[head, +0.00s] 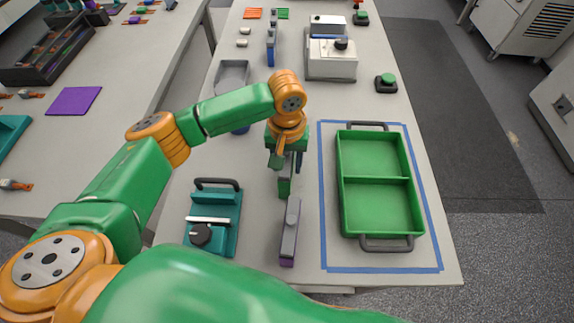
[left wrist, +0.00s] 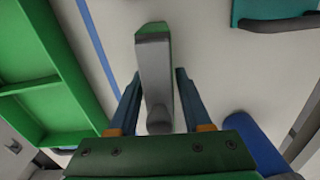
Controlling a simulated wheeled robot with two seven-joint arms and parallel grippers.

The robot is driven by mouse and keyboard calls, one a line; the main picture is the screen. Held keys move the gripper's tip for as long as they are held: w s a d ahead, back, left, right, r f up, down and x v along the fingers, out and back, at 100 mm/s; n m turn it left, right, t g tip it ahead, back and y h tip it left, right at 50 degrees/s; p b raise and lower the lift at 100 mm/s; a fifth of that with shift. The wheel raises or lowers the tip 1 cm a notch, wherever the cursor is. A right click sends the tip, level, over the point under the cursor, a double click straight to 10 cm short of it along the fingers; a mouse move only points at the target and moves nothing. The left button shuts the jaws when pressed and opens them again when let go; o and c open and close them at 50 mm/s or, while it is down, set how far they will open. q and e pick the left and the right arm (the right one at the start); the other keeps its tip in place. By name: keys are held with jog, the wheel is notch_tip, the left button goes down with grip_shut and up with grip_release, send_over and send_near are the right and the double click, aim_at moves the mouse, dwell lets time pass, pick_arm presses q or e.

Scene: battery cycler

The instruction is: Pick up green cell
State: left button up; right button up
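The green cell (head: 284,187) is a slim grey block with a green end, on the table to the left of the green tray. My left gripper (head: 286,160) is directly over it and hides its far part. In the left wrist view the cell (left wrist: 154,75) lies between the two fingers of my left gripper (left wrist: 159,72). The fingers are apart, with a visible gap on the right side of the cell and little gap on the left. My right gripper is not in view.
A grey cell with a purple base (head: 290,230) stands just in front. A teal device with a black knob (head: 228,222) is on the left. The green two-compartment tray (head: 376,180) lies inside blue tape on the right. A white instrument (head: 331,62) stands farther back.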

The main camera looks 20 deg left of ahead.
pick_arm(q)
grip_shut()
jog(key=shift+w, duration=0.1)
dwell(1.0)
